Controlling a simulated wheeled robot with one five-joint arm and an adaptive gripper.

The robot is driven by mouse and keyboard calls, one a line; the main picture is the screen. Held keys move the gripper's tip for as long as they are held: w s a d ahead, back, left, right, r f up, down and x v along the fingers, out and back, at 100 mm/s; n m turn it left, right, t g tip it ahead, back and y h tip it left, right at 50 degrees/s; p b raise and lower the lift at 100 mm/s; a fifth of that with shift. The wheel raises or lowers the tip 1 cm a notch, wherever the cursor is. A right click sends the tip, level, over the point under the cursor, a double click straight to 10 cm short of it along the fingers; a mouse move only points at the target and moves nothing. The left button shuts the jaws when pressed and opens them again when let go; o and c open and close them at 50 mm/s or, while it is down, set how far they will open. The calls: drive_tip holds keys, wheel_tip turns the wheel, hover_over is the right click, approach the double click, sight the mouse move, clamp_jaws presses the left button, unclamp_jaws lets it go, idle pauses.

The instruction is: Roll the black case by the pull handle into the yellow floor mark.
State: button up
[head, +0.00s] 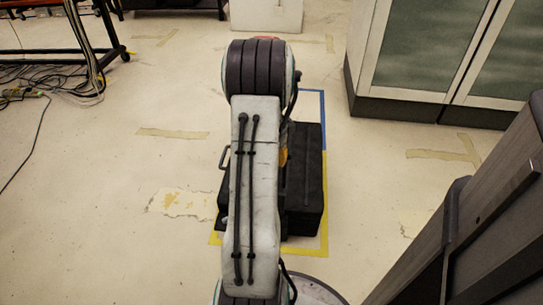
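The black case (306,180) is on the floor in the middle of the head view, largely behind my arm. Its right part shows clearly, and a small dark edge shows left of the arm. A thin dark handle-like loop (223,158) sticks out at the left. The yellow floor mark (326,225) shows as tape to the right of the case and along its near side, with a bit at the near left. The visible base of the case appears within these lines. My gripper is hidden behind my arm, so its hold on the pull handle cannot be seen.
Blue tape (323,105) continues the outline at the far right. A pale cabinet (425,50) with glass doors stands at the upper right. Cables (80,75) and a wheeled table frame (112,40) are at the upper left. A dark wooden-looking piece (480,220) fills the lower right. Left floor is open.

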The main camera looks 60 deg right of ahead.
drive_tip(key=shift+o, duration=1.2)
wheel_tip(320, 180, up, 12)
drive_tip(key=s+a, duration=0.1)
drive_tip(key=a, duration=0.1)
drive_tip(key=shift+f, duration=0.15)
